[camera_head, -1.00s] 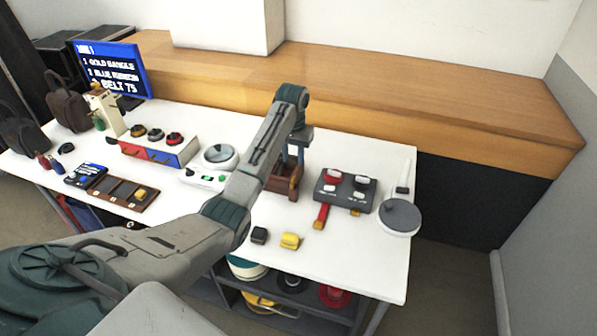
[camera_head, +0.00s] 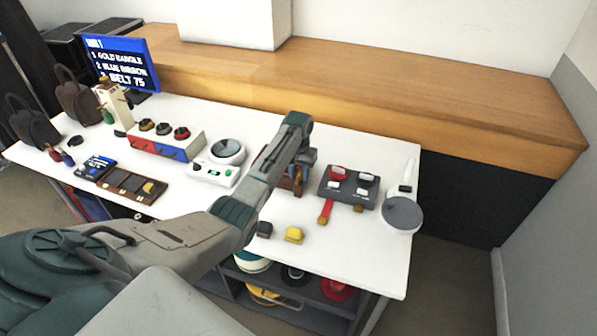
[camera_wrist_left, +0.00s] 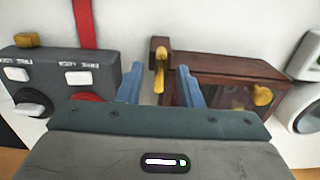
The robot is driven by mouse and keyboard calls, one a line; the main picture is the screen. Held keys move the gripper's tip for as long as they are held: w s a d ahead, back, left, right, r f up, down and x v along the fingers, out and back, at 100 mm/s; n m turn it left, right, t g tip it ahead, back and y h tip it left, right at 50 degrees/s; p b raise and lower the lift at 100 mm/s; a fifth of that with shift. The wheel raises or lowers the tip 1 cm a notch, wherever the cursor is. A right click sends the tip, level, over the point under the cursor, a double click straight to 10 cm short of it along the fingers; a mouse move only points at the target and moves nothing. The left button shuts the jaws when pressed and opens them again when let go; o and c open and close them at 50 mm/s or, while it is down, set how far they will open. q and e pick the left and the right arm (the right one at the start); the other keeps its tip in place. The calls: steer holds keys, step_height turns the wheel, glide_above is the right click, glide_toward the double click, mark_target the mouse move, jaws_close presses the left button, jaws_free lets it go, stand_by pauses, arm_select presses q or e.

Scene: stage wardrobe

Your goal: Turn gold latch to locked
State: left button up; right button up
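A dark wooden box (camera_head: 298,186) stands on the white table, largely hidden by my left arm in the head view. In the left wrist view the box (camera_wrist_left: 222,72) shows a gold lever-like latch (camera_wrist_left: 160,66) at its left end and a round gold knob (camera_wrist_left: 262,96) on its face. My left gripper (camera_wrist_left: 158,88) is open, its two blue fingers on either side of the latch, with visible gaps. The gripper (camera_head: 302,158) is over the box in the head view. I cannot read the latch's locked or unlocked position. My right gripper is out of view.
A grey switch box (camera_head: 348,187) with FREE/LOCK labels and a red strap (camera_head: 325,210) stands beside the wooden box. A round dial scale (camera_head: 228,152) is on the other side. Black (camera_head: 264,229) and yellow (camera_head: 294,235) blocks lie in front.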

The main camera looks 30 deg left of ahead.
arm_select(q)
jaws_close()
steer(key=shift+r+m+p, duration=0.15)
steer(key=shift+m+p, duration=0.95)
steer(key=shift+m, duration=0.3)
steer(key=m+p, duration=0.1)
steer(key=m, duration=0.2)
steer(key=shift+m+p, duration=0.3)
steer(key=m+p, duration=0.1)
steer(key=m, duration=0.4)
steer(key=shift+m, duration=0.3)
steer(key=m+p, duration=0.1)
steer(key=m, duration=0.4)
steer(key=shift+m, duration=0.6)
